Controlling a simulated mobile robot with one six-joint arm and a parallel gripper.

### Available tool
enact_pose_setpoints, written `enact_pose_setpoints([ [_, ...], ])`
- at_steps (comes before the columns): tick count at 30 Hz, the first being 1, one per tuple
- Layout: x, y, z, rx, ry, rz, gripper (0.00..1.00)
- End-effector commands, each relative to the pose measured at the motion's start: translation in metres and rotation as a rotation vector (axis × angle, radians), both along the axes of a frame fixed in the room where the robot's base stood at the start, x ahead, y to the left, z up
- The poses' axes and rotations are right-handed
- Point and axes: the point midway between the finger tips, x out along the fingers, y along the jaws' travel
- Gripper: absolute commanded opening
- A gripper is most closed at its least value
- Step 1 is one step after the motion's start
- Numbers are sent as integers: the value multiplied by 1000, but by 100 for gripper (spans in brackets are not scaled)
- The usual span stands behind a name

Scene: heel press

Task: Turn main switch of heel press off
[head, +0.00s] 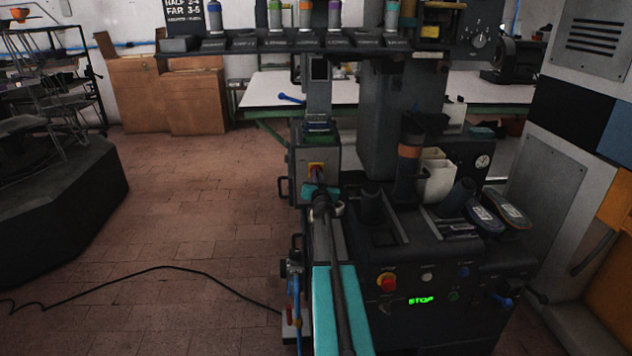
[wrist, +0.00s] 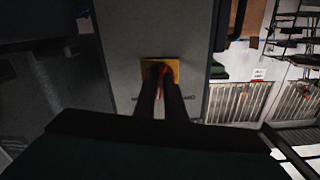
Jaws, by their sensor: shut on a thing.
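The main switch, a red knob on a yellow plate (head: 315,168), is on the front of a grey box at the left side of the heel press (head: 400,260). In the wrist view, the yellow plate (wrist: 175,66) is straight ahead, with a little of the red knob (wrist: 161,73) showing between the fingers. My gripper (head: 319,182) reaches the switch from the front, its two dark fingers (wrist: 159,82) shut on the knob. The fingers hide most of the knob, so its exact angle is hard to tell.
The press panel has a red button (head: 387,282) and a green display (head: 421,300) reading STOP. Shoes (head: 500,212) lie on its right side. A black cable (head: 190,268) crosses the tiled floor at left, which is otherwise mostly open. A dark platform (head: 60,200) stands far left.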

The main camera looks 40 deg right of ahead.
Motion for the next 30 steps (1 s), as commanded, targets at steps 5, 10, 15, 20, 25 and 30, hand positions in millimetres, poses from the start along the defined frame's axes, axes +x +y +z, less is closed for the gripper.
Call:
enact_pose_setpoints([
  [5, 1, -1, 2, -134, 101, 1, 0],
  [10, 1, 0, 2, -256, 205, 1, 0],
  [15, 2, 0, 3, -381, 310, 1, 0],
  [20, 2, 0, 3, -496, 406, 1, 0],
  [25, 2, 0, 3, -606, 498, 1, 0],
  [30, 2, 0, 4, -689, 570, 1, 0],
])
